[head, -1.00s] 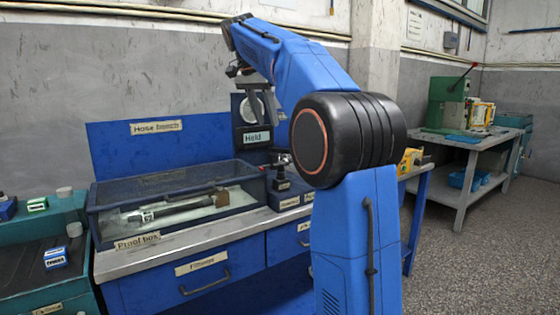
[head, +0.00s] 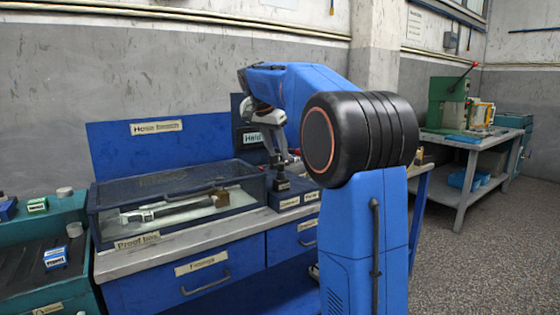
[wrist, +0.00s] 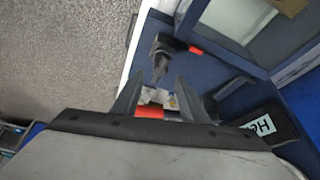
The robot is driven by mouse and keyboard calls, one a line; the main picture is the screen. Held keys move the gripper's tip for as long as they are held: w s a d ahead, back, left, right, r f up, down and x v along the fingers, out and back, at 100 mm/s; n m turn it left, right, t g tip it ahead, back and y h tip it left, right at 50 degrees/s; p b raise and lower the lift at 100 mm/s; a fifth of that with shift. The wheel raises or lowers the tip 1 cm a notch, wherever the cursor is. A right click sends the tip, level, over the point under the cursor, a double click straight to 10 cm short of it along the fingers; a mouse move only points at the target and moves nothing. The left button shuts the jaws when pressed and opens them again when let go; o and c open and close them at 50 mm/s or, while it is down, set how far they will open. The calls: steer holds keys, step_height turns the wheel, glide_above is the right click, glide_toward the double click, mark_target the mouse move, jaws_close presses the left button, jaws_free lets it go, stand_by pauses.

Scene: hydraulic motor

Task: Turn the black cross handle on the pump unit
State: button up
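The pump unit is the dark blue box (head: 292,193) at the right end of the bench, with a black upright part (head: 281,180) on it. My gripper (head: 284,158) is low over this part and hides its top. In the wrist view my gripper (wrist: 160,98) has its two dark fingers apart, with nothing clearly held between them. A black T-shaped piece with a red band (wrist: 163,55) lies just beyond the fingertips. Another black arm shows by the right finger. I cannot tell which of these belong to the cross handle; its centre is not clear.
A glass-topped proof box (head: 170,200) stands left of the pump unit. A dark panel labelled "Held" (head: 252,138) stands behind. Bench drawers (head: 205,275) are below. A teal unit (head: 35,260) is at the left. Open floor lies to the right.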

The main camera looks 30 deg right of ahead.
mark_target(281, 163)
steer(key=shift+x, duration=2.05)
